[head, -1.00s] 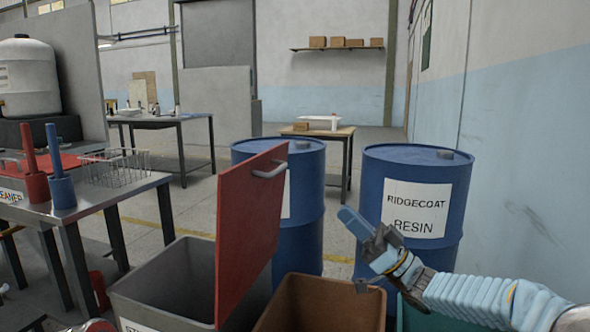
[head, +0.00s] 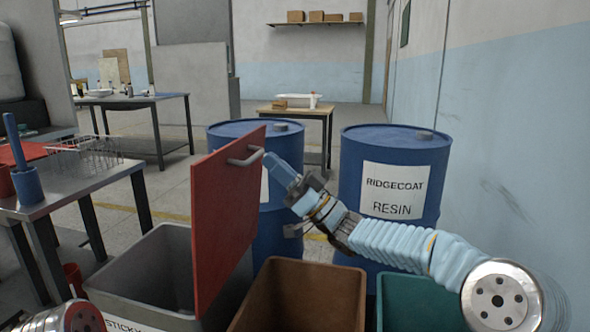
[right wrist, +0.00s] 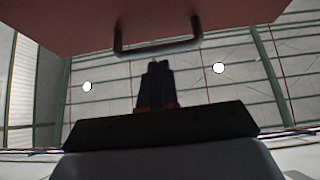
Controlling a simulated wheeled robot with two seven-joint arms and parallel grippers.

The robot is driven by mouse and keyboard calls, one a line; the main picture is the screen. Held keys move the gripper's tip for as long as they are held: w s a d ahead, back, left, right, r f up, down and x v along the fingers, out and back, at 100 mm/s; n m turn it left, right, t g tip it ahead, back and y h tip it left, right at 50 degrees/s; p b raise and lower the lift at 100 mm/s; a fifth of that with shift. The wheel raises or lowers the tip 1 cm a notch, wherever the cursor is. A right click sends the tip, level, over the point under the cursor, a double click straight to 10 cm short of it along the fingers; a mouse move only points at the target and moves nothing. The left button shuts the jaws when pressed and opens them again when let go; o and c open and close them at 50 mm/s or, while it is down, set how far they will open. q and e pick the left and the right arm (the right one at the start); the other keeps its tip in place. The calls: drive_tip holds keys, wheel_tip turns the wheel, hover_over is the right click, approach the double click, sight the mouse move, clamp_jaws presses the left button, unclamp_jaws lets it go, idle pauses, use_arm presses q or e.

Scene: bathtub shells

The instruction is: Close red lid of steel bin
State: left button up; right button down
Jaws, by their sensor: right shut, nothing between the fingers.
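The red lid (head: 222,215) stands upright, open, on the right side of the grey steel bin (head: 150,268), whose label reads "STICKY" in part. A metal handle (head: 246,157) sits near the lid's top right edge. My right gripper (head: 270,160) is shut and empty, its tip close to the right of the handle; I cannot tell whether it touches. In the right wrist view the shut fingers (right wrist: 154,68) point up toward the handle (right wrist: 157,45) and the red lid (right wrist: 150,18). My left gripper is not in view.
A brown bin (head: 300,295) and a teal bin (head: 415,303) stand to the right of the steel bin. Blue drums (head: 385,230) stand close behind them. A steel table (head: 75,185) with blue and red containers is at the left.

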drive_tip(key=shift+w+a, duration=0.1)
drive_tip(key=shift+a, duration=0.3)
